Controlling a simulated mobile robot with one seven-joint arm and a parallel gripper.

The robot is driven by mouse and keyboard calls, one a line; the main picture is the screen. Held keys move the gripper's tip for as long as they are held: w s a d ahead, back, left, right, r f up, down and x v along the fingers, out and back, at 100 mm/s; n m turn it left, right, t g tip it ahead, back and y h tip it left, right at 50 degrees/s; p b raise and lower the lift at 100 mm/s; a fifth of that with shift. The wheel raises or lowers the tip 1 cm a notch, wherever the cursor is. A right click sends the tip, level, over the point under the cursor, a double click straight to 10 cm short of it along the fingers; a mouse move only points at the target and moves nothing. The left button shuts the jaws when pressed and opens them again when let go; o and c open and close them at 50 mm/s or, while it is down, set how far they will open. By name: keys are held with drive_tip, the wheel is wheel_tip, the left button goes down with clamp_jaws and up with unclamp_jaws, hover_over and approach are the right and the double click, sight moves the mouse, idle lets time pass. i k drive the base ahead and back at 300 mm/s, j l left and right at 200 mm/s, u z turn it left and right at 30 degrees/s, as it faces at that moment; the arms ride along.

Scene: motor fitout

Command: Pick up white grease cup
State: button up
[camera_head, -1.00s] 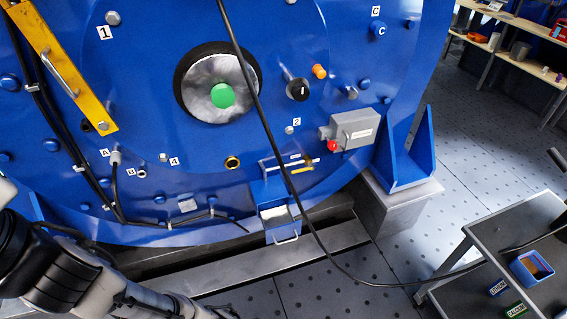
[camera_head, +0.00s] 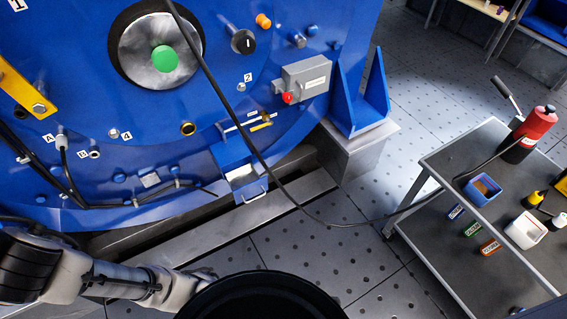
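The white grease cup (camera_head: 522,232), a small square white container, stands on the grey cart at the right of the head view. It is open at the top, and its contents are hard to make out. My arm reaches in from the lower left, well away from the cup. A large black rounded shape fills the bottom middle, and I cannot tell which part it is. My gripper's fingers are not visible.
The grey cart (camera_head: 452,166) also bears a blue cup (camera_head: 483,187), a red and black pump (camera_head: 529,136) with a lever, and a yellow-topped item (camera_head: 535,199). A black hose (camera_head: 276,183) crosses to the blue machine (camera_head: 319,118). Floor between is open.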

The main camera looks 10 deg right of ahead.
sight(526, 229)
drive_tip(key=z, duration=2.1)
drive_tip(key=i+j, duration=0.6)
drive_tip(key=j, duration=0.25)
drive_tip(key=i+j+z, duration=0.1)
drive_tip(key=i+j, duration=0.2)
drive_tip(key=j+z, duration=0.1)
drive_tip(key=z, duration=0.35)
drive_tip(key=j+z, duration=0.1)
drive_tip(key=z, duration=0.35)
drive_tip(key=j+z, duration=0.1)
drive_tip(key=z, duration=0.35)
